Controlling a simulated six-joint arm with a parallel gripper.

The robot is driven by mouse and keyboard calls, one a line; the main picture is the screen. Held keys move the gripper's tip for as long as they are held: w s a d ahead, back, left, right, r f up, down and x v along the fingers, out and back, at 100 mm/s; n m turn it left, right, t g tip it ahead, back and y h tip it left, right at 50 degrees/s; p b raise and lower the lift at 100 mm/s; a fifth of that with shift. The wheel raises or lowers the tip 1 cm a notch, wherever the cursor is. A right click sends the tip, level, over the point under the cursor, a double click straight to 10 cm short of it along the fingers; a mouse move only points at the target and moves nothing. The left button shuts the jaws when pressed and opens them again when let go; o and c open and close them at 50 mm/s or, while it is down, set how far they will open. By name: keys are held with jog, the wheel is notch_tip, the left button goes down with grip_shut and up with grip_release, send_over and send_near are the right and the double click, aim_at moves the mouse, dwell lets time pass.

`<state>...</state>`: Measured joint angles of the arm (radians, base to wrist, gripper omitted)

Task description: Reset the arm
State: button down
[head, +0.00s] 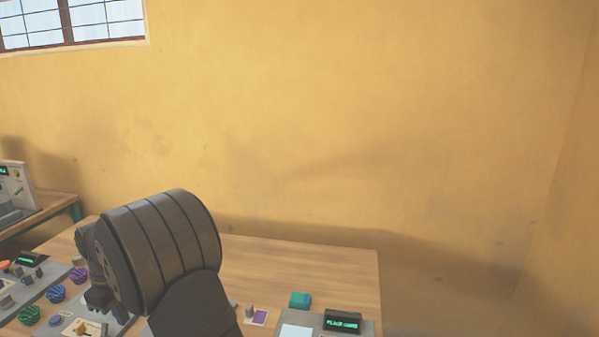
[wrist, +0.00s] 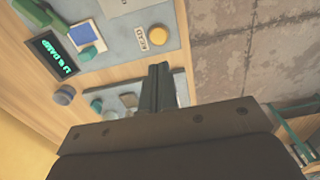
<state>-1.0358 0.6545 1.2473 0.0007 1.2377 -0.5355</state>
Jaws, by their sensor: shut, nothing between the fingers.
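In the head view my dark arm covers the lower left middle, and I cannot clearly make out the fingers there. In the wrist view a grey control panel (wrist: 118,50) lies on the bench. It has a yellow round button (wrist: 157,35) beside a label and a dark display (wrist: 53,55) with green text. I cannot judge how far the fingers are from the panel.
In the head view the wooden bench (head: 330,265) holds purple knobs (head: 78,275), a green knob (head: 29,315), a teal block (head: 300,299) and a small display (head: 342,321). Another bench (head: 45,205) stands at the far left. The bench's back right is clear, before a yellow wall (head: 330,110).

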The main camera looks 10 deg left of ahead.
notch_tip(320, 180, up, 6)
dwell(0.4)
jog(key=c, duration=1.8)
grip_release()
jog(key=shift+d, duration=0.1)
jog(key=shift+c, duration=0.2)
jog(key=o, duration=1.8)
jog(key=d+r, duration=0.2)
jog(key=d, duration=0.1)
jog(key=w+d+r, duration=0.1)
jog(key=d+r, duration=0.2)
jog(key=d, duration=0.1)
jog(key=w+d+r, duration=0.1)
jog(key=d+r, duration=0.1)
jog(key=d, duration=0.1)
jog(key=shift+d+r, duration=0.25)
jog(key=shift+d, duration=0.15)
jog(key=shift+o, duration=0.2)
notch_tip(320, 180, down, 10)
jog(key=shift+d+r, duration=0.1)
notch_tip(320, 180, up, 10)
